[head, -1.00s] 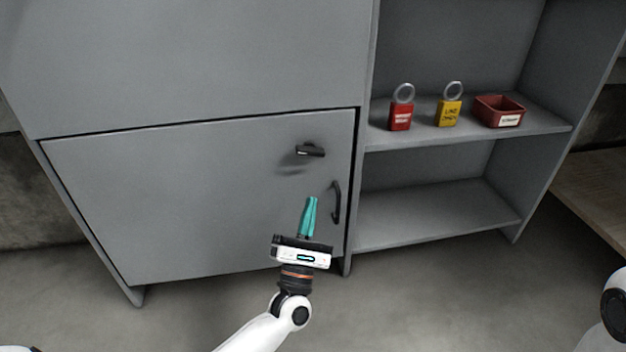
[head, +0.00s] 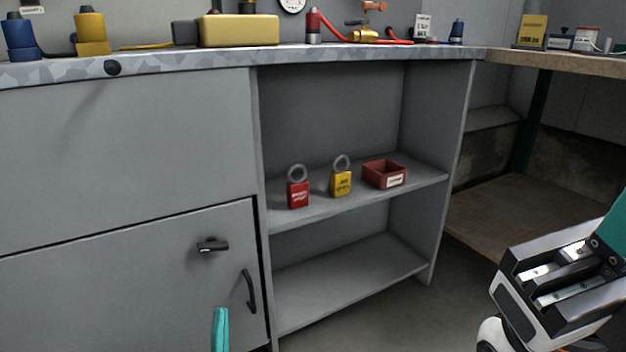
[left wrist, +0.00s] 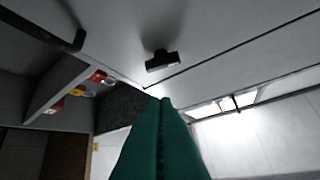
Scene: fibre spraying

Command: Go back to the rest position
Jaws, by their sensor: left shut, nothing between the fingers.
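The teal fingertips of my left gripper (head: 220,330) show at the bottom of the head view, low in front of the grey cabinet door (head: 130,290). In the left wrist view its teal fingers (left wrist: 160,120) are pressed together with nothing between them. They are apart from the door and its handles. My right gripper (head: 560,280) is large at the right edge of the head view. Part of a teal finger shows there, but its fingertips are cut off, so its opening cannot be told.
The closed door has a black latch (head: 213,245) and a black handle (head: 249,291). A red padlock (head: 298,193), a yellow padlock (head: 341,182) and a red box (head: 384,174) stand on the open shelf. Above is a cluttered worktop (head: 160,62). A wooden bench (head: 560,62) is at right.

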